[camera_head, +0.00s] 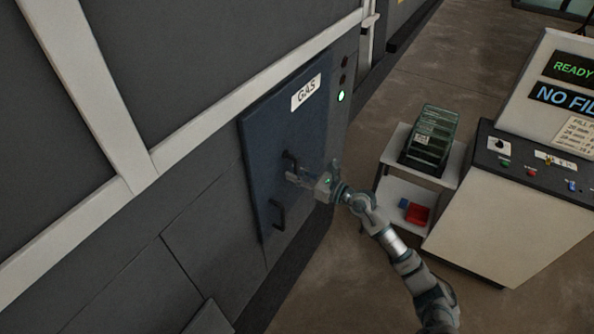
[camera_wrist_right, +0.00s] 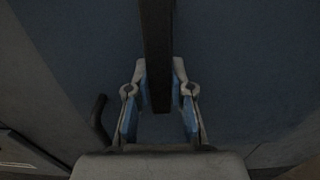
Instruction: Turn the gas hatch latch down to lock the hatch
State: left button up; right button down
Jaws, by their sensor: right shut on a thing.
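The dark blue gas hatch (camera_head: 262,150), with a white GAS label (camera_head: 306,94), is set flush in the grey machine wall. Its dark latch (camera_head: 289,158) sits near the middle of the hatch, partly hidden by my right gripper (camera_head: 298,176). In the right wrist view the latch (camera_wrist_right: 157,45) is a dark bar whose end lies between the fingers of my right gripper (camera_wrist_right: 163,78), which is shut on it. A dark pull handle (camera_head: 277,214) is lower on the hatch and also shows left of the fingers in the wrist view (camera_wrist_right: 98,118). My left gripper is out of view.
A green light (camera_head: 341,96) glows on the panel beside the hatch. A white cart (camera_head: 396,157) with a dark green box (camera_head: 432,137) stands to the right, with a red bin (camera_head: 417,215) on its lower shelf. A control console (camera_head: 480,220) stands beyond. Floor is bare between.

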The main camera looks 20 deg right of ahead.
jog(key=shift+d+r, duration=0.15)
jog(key=shift+r, duration=0.25)
jog(key=c, duration=1)
grip_release()
jog(key=shift+s+d+f, duration=0.1)
jog(key=shift+s+f, duration=0.05)
jog(key=shift+f, duration=0.15)
jog(key=v, duration=1.1)
jog(key=shift+s+d, duration=0.25)
